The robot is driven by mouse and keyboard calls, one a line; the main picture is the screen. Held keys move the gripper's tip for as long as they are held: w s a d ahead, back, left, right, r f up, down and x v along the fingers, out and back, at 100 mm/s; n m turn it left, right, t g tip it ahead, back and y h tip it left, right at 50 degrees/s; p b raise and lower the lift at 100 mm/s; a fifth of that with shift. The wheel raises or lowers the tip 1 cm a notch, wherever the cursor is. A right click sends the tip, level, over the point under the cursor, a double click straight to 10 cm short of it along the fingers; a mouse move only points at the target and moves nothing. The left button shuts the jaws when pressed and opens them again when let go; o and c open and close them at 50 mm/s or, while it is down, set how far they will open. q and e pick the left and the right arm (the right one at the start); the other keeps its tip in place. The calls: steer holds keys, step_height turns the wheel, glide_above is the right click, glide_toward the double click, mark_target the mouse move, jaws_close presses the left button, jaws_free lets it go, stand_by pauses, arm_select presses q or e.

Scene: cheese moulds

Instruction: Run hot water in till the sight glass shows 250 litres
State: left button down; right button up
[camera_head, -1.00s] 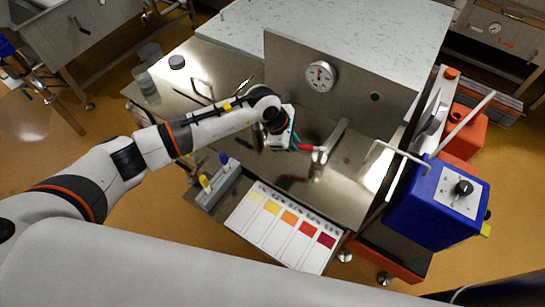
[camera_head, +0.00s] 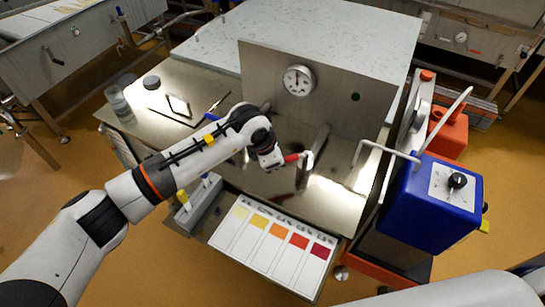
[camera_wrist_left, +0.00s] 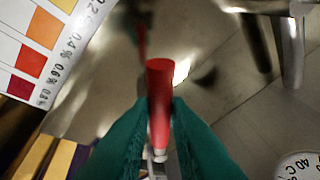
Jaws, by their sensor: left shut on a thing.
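A red lever handle (camera_head: 292,157) sits on a metal tap (camera_head: 305,168) that stands over the steel bench top. My left gripper (camera_head: 283,161) is shut on this handle. I cannot make out a sight glass or a litre scale. My right gripper is out of view.
A colour chart (camera_head: 272,245) lies at the bench's front, beside a grey holder (camera_head: 198,204) with blue and yellow tops. A blue box with a knob (camera_head: 435,200) stands at the right, with a red container (camera_head: 447,133) behind it.

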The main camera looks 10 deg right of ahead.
arm_select(q)
steer(key=c, duration=1.4)
jaws_free()
steer(key=shift+o, duration=0.2)
steer(key=b+v, duration=0.1)
steer(key=v, duration=1.1)
steer(key=shift+b, duration=0.4)
